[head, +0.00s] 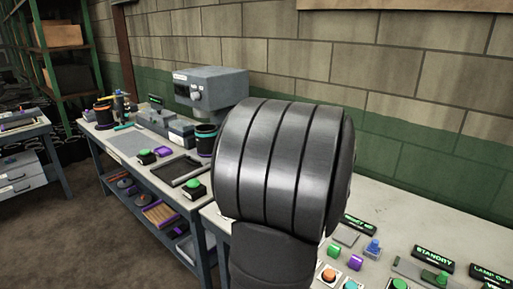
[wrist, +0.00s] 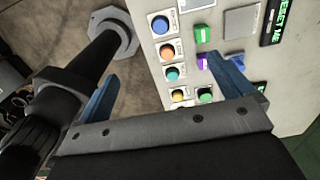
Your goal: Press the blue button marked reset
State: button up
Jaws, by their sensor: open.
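A round blue button (wrist: 160,24) in a pale square mount is at the top of a column of buttons in the wrist view. No marking on it is readable. A black sign with green letters, seemingly starting RESET (wrist: 275,28), stands at the panel's far right. Another blue part (wrist: 237,59) shows partly behind my right finger; a blue knob (head: 373,247) stands on the bench in the head view. My gripper (wrist: 163,67) is open and empty, its blue-padded fingers spread across the column, with the blue button above the gap. The head view hides it behind my arm.
Below the blue button are orange (wrist: 167,50), teal (wrist: 172,73) and yellow (wrist: 179,96) buttons. Green (wrist: 202,33) and purple (wrist: 202,62) switches stand beside them. STANDBY (head: 434,253) and LAMP OFF (head: 490,274) signs stand at right. A cluttered second bench is at left.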

grip_shut()
dwell(1.5)
